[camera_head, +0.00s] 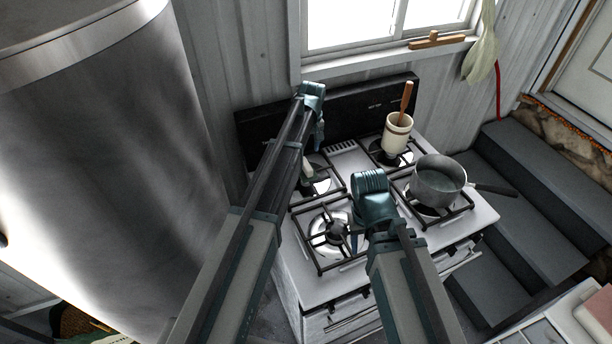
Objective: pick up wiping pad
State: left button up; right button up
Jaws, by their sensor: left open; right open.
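My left gripper (320,145) points down a little above and beside this block, open, and holds nothing that I can see. My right gripper (356,238) is open over the front of the stove, near the front left burner. My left arm hides part of the stove's left side.
A saucepan (438,183) sits on the right burner, its handle pointing right. A cream crock (396,134) with a wooden tool stands behind it. A large metal barrel (90,160) fills the left. Grey steps (545,185) rise at right.

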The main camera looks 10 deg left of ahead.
aim_at(306, 164)
pick_arm(q)
jog(key=f+b, duration=0.3)
jog(key=f, duration=0.1)
jog(key=shift+w+a, duration=0.15)
jog(key=shift+w, duration=0.1)
pick_arm(e)
notch_tip(306, 164, down, 4)
jog(key=shift+f, duration=0.1)
pick_arm(q)
jog(key=f+b, duration=0.5)
jog(key=shift+w+a+f, duration=0.15)
jog(key=shift+w+a, duration=0.05)
jog(key=shift+a, duration=0.05)
pick_arm(e)
notch_tip(306, 164, down, 5)
jog(key=shift+f, duration=0.1)
pick_arm(q)
grip_shut()
